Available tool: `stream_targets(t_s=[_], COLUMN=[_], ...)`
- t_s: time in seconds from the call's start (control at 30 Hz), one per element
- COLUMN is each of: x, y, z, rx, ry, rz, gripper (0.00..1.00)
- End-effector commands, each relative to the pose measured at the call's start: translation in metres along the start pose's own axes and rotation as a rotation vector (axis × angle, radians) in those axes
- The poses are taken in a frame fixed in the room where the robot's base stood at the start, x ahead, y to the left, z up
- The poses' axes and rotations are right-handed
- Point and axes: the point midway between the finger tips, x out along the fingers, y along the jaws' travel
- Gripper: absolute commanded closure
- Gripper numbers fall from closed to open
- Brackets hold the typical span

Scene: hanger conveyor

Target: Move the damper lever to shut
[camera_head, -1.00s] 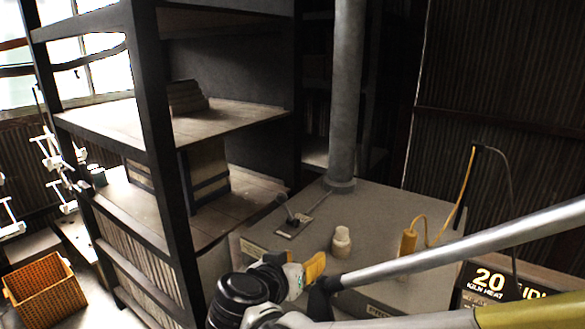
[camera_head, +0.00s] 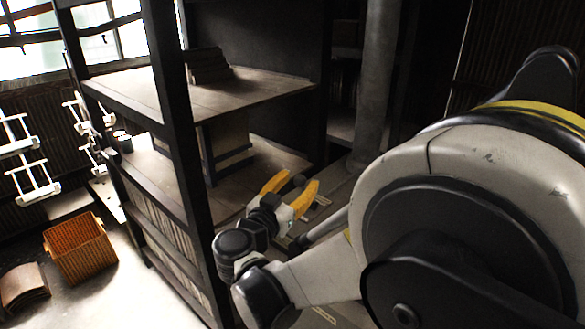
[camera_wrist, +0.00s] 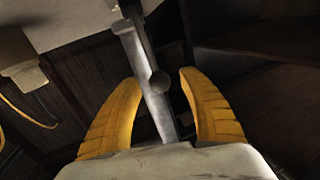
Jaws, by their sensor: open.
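In the head view, a dark knob (camera_head: 298,180) shows between the fingertips. My gripper (camera_head: 293,186) is open, with a finger on each side of the knob. Gaps show beside the knob in the wrist view, so I see no clear contact. The lever's base plate is mostly hidden behind my gripper in the head view.
A grey vertical pipe (camera_head: 377,85) rises behind the lever. A dark shelf rack (camera_head: 172,110) stands close left of my gripper. My arm hides most of the counter. An orange basket (camera_head: 78,250) stands on the floor at left. A yellow hose (camera_wrist: 25,115) shows in the wrist view.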

Motion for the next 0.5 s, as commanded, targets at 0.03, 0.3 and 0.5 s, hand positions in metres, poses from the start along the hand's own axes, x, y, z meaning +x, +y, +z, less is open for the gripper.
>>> stream_targets(t_s=[0.03,0.3,0.5], x=[0.0057,0.0136,0.0134], y=[0.0004,-0.0002,-0.0001], z=[0.0003,-0.0002,-0.0002], rx=[0.000,0.000,0.000], ry=[0.000,-0.001,-0.001], rz=[0.001,-0.001,0.000], gripper=[0.51,0.51,0.73])
